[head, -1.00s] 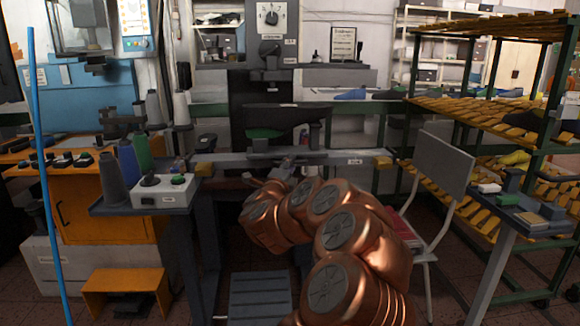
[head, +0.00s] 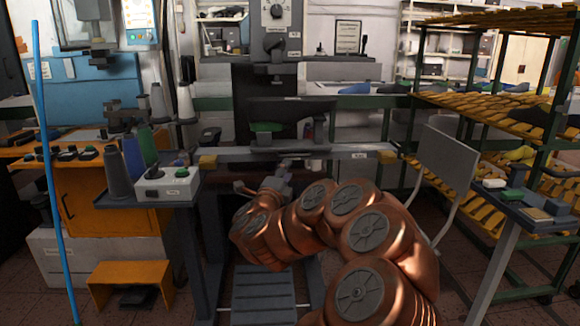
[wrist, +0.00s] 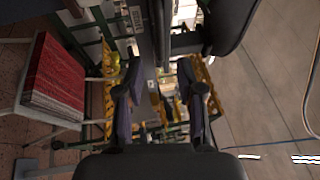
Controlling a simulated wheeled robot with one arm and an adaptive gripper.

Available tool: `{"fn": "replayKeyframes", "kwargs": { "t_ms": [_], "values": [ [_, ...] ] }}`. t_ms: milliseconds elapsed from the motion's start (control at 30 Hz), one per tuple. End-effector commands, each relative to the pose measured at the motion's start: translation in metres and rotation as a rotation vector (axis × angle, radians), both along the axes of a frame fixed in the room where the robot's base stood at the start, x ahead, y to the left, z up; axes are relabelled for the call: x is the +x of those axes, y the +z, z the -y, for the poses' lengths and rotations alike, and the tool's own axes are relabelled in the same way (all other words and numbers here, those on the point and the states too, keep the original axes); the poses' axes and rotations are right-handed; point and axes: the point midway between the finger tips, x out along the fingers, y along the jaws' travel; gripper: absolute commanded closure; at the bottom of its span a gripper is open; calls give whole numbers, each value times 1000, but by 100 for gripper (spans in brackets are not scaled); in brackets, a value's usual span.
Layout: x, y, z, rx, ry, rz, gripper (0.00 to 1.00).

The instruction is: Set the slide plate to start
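A long grey bar (head: 330,153) with yellow end blocks and a small label near its right end spans the front of the middle machine; it appears to be the slide plate, but I cannot read the label. My gripper (head: 272,180) is just below and in front of the bar, mostly hidden behind my copper arm. In the wrist view my gripper (wrist: 161,88) has its two dark fingers apart, with nothing between them. The labelled grey bar (wrist: 140,38) shows beyond the fingers, apart from them. A green piece (head: 266,127) sits on the machine above the bar.
A grey chair (head: 445,175) and yellow-slatted racks (head: 470,110) are at right. A red pad (wrist: 56,72) shows in the wrist view. A grey step (head: 263,290) is below.

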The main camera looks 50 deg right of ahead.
Motion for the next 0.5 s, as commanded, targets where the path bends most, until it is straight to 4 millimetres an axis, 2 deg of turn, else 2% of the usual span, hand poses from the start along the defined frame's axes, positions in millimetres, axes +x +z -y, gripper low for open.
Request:
{"fn": "replayKeyframes", "kwargs": {
  "t_ms": [233,500],
  "values": [
    [-11,-5,-29,0,3,-2,63],
    [-19,-8,-42,-2,-2,0,63]
  ]
}}
